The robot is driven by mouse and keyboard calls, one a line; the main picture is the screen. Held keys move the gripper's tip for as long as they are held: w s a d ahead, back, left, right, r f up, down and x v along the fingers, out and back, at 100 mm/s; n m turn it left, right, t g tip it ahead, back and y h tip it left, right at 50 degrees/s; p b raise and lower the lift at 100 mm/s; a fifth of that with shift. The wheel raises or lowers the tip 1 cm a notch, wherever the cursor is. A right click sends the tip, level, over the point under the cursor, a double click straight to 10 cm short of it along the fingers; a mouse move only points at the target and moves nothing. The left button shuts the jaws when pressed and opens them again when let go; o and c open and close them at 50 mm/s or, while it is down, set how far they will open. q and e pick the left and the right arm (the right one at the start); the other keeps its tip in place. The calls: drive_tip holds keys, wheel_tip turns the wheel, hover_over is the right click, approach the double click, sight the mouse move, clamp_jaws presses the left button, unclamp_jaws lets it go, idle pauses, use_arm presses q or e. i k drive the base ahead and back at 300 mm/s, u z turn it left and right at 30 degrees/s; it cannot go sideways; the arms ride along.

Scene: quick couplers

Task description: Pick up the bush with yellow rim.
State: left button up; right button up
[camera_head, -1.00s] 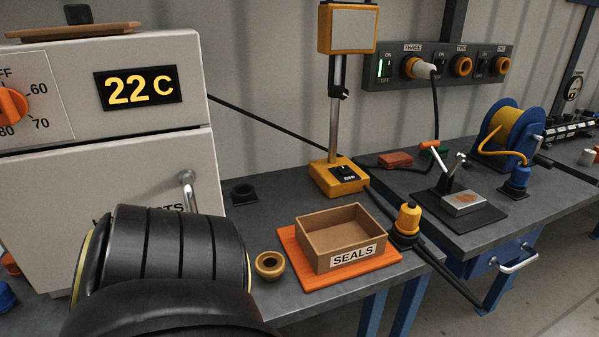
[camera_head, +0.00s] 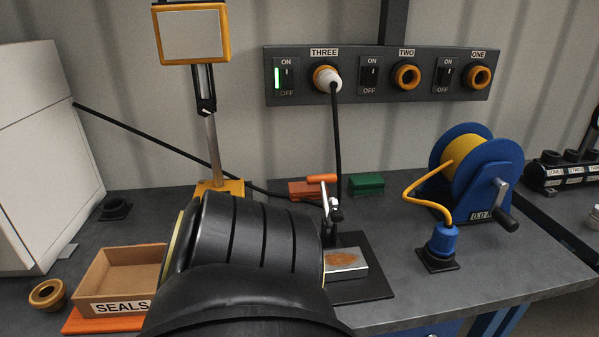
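No piece is clearly marked as the bush with yellow rim. An ochre ring-shaped piece (camera_head: 46,294) with a dark hole lies on the bench at the lower left, beside the orange mat (camera_head: 88,322); I cannot tell whether it is the bush. A black ribbed arm part of mine, with a thin yellow edge on its left, fills the lower middle and hides part of the bench. Neither gripper is in view.
A box marked SEALS (camera_head: 92,284) stands on the mat. A black holder (camera_head: 115,208) sits behind it. A lever clamp (camera_head: 345,260), a blue cable reel (camera_head: 477,170) and a blue plug (camera_head: 442,243) stand right. A socket panel (camera_head: 350,95) is on the wall. The front right bench is clear.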

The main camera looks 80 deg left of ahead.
sight(49, 295)
drive_tip(key=i, duration=0.35)
drive_tip(key=u, duration=3)
